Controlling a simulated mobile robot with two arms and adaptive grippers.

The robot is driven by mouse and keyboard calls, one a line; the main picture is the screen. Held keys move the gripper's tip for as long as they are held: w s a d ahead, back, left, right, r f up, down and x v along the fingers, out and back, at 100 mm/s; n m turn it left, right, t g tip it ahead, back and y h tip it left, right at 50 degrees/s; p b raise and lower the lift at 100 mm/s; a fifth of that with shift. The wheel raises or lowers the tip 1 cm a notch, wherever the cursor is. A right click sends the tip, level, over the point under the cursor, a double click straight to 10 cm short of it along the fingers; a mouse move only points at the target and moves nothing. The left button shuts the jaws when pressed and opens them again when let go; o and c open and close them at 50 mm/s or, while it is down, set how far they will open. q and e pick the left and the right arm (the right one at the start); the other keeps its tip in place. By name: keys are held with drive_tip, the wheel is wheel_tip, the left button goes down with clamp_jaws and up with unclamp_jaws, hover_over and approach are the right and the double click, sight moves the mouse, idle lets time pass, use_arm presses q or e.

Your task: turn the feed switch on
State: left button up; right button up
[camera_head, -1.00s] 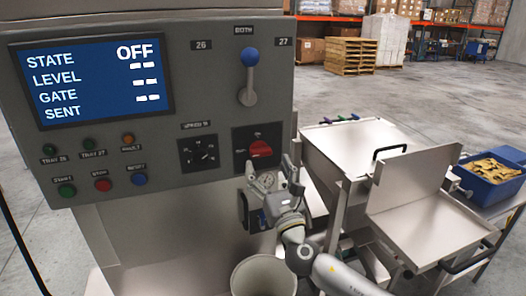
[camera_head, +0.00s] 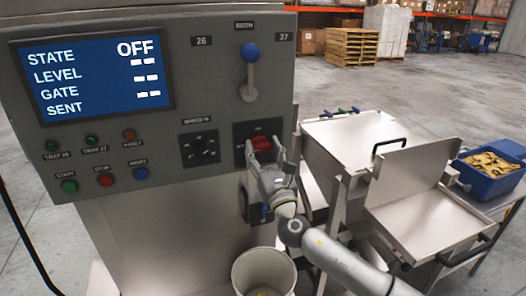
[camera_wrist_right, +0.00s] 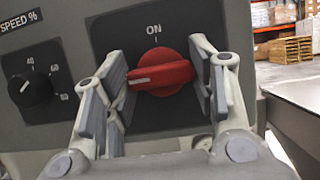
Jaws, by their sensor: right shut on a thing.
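The feed switch is a red rotary knob (camera_head: 261,143) on a black plate at the lower right of the grey control panel (camera_head: 222,97). In the right wrist view the red knob (camera_wrist_right: 160,76) lies about level, its white mark towards the left, with "ON" printed above it. My right gripper (camera_head: 263,149) is at the switch, its fingers on the left and right ends of the knob, shut on it. The blue display (camera_head: 92,80) reads STATE OFF, with dashes on the other lines. My left gripper is not in view.
A speed dial (camera_head: 200,146) is left of the switch, and a blue-knobbed lever (camera_head: 251,72) is above it. Indicator lamps and push buttons sit lower left. A bin (camera_head: 264,272) stands below; metal trays (camera_head: 405,218) and a blue crate (camera_head: 487,185) are to the right.

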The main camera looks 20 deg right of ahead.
drive_tip(key=shift+m, duration=0.4)
drive_tip(key=shift+c, duration=0.4)
drive_tip(key=shift+f+m+h+b, duration=0.1)
drive_tip(key=shift+m+h+b, duration=0.25)
drive_tip(key=shift+m+h, duration=0.3)
drive_tip(key=m+h+b, duration=0.1)
drive_tip(key=m+h, duration=0.1)
drive_tip(key=m, duration=0.1)
drive_tip(key=shift+a+m, duration=0.1)
drive_tip(key=shift+m, duration=0.25)
drive_tip(key=m+g+h, duration=0.1)
drive_tip(key=m, duration=0.2)
drive_tip(key=m+h, duration=0.1)
drive_tip(key=m, duration=0.2)
drive_tip(key=shift+g+h, duration=0.35)
drive_tip(key=shift+g, duration=0.05)
drive_tip(key=m, duration=0.2)
drive_tip(key=m+g, duration=0.1)
drive_tip(key=m+h, duration=0.1)
drive_tip(key=m, duration=0.1)
drive_tip(key=shift+r+m+g+p, duration=0.3)
drive_tip(key=shift+g+p, duration=0.1)
drive_tip(key=m+g+p, duration=0.2)
drive_tip(key=m, duration=0.3)
drive_tip(key=o, duration=1)
